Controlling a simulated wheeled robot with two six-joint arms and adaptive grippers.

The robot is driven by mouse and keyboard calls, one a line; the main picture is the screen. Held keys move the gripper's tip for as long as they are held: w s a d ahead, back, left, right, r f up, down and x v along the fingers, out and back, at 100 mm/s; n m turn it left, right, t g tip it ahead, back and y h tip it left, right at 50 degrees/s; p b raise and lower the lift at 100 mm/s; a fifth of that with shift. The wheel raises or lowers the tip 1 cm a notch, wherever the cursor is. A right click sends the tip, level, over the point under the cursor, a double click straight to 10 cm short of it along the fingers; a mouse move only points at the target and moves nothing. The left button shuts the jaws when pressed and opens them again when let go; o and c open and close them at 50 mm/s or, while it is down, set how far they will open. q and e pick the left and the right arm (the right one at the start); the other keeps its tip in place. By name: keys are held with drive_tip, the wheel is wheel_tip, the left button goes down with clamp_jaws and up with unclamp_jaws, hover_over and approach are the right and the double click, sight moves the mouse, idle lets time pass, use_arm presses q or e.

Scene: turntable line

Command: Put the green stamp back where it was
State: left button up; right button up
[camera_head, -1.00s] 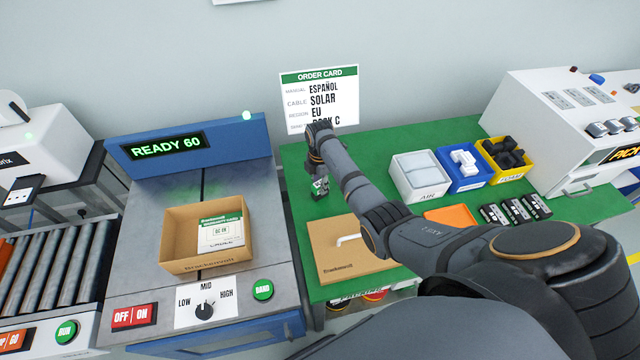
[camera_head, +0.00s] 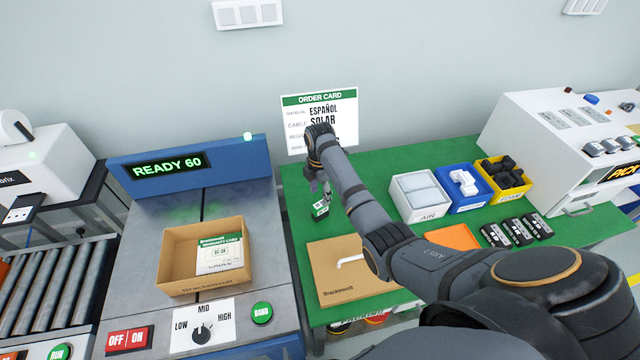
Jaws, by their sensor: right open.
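A small green-and-dark block with a pale marking, which looks like the green stamp (camera_head: 320,210), stands on the green mat (camera_head: 400,163) near its left edge, below the order card. My right gripper (camera_head: 324,194) points down just above it. Its jaws are small and partly blurred into the stamp's top, but they look open. I cannot tell whether the fingertips still touch the stamp. My left gripper is not in view.
A flat cardboard piece (camera_head: 330,287) lies in front of the stamp. White (camera_head: 420,206), blue (camera_head: 468,203) and yellow bins stand to the right, beyond my arm.

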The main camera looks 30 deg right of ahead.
sight(320, 204)
wheel_tip(320, 204, up, 6)
drive_tip(key=shift+f, duration=0.1)
idle(0.5)
